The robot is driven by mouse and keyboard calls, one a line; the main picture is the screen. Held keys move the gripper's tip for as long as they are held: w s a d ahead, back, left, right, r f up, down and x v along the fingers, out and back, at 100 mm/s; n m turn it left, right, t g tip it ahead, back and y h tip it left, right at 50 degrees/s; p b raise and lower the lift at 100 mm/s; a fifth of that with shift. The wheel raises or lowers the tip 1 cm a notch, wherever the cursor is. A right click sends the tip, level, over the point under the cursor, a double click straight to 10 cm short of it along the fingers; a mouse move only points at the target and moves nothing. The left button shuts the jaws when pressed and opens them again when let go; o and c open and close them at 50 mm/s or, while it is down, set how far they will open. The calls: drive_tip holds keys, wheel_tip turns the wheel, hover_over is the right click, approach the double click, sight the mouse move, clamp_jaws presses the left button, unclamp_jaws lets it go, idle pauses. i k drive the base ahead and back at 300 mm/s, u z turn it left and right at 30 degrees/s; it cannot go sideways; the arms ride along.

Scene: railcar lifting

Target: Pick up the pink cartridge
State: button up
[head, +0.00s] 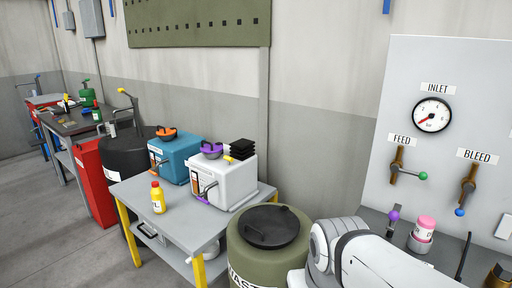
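The pink cartridge (426,223) is a short pink cylinder. It stands upright at the right of the head view, on the grey bench (375,220) below the gauge panel. A pale band and a wider pinkish base show under it; I cannot tell whether the base is part of it or a holder. My white arm reaches in from the bottom, in front of the bench and left of the cartridge. My gripper is not in view.
A purple-knobbed lever (393,214) stands just left of the cartridge, and a dark upright rod (463,256) stands to its right. The gauge panel (450,120) has FEED and BLEED levers. A green waste drum (245,262) and a grey table (185,228) are left.

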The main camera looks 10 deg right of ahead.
sight(425, 226)
drive_tip(key=z, duration=1.3)
drive_tip(key=k, duration=0.3)
drive_tip(key=u, duration=0.2)
drive_tip(key=i, duration=0.8)
drive_tip(key=u, duration=0.2)
